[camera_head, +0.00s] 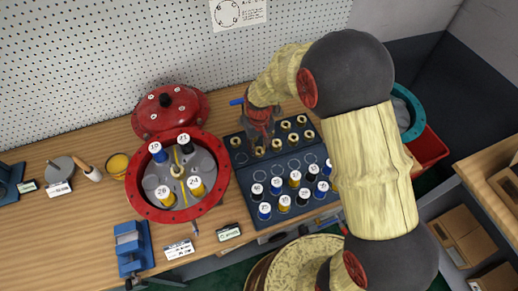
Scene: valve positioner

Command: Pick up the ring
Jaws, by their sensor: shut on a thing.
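Several brass rings (292,138) sit in the upper rows of a dark tray (246,181) on the bench. One ring (235,142) is left of my gripper and another (260,151) is just below its fingertips. My gripper (260,140) reaches down over the tray's upper left part, with my arm coming from the right. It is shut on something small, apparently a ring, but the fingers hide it. I cannot tell whether it is clear of the tray.
Numbered cylinders (264,211) fill the tray's lower rows. Left stands a red round housing (137,194) holding more cylinders, its red lid (192,105) behind. A blue vise (130,245) is at the front left. A pegboard wall (90,60) closes the back.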

